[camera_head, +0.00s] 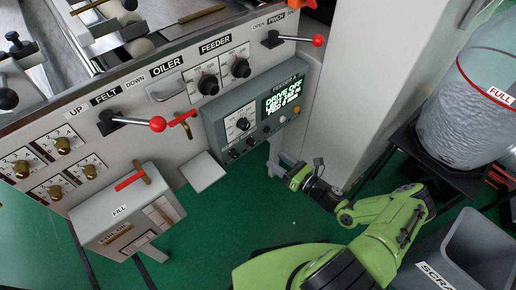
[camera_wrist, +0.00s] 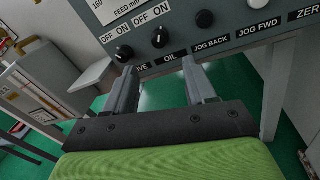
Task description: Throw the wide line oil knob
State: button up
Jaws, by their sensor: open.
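In the wrist view a black round knob (camera_wrist: 160,38) sits on the grey control panel above the label OIL, with ON and OFF marks over it. A similar black knob (camera_wrist: 124,54) is to its left, above a partly hidden label ending in IVE. My gripper (camera_wrist: 160,68) is open and empty. Its fingertips show below the OIL knob, one to each side, apart from it. In the head view my gripper (camera_head: 284,165) is low, below the right part of the control box (camera_head: 212,122). The box's lower knobs (camera_head: 250,140) look small there.
A grey box marked FILL (camera_head: 92,216), with a red-tipped lever, stands at the lower left. Red-ball levers (camera_head: 157,124) stick out from the machine front. A white column (camera_head: 350,90) stands right of the control box. A scrap bin (camera_head: 460,250) is at the lower right.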

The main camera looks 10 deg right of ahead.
aim_at(254, 144)
jog(key=b+x, duration=0.1)
jog(key=x, duration=0.9)
jog(key=shift+b, duration=0.4)
jog(key=shift+s, duration=0.1)
grip_shut()
jog(key=n+p, duration=0.1)
jog(key=n, duration=0.2)
jog(key=n+p, duration=0.1)
jog(key=n, duration=0.2)
jog(key=shift+r+g+h, duration=0.1)
jog(key=shift+g+h, duration=0.2)
jog(key=shift+h, duration=0.1)
jog(key=n+h+p, duration=0.1)
jog(key=n, duration=0.4)
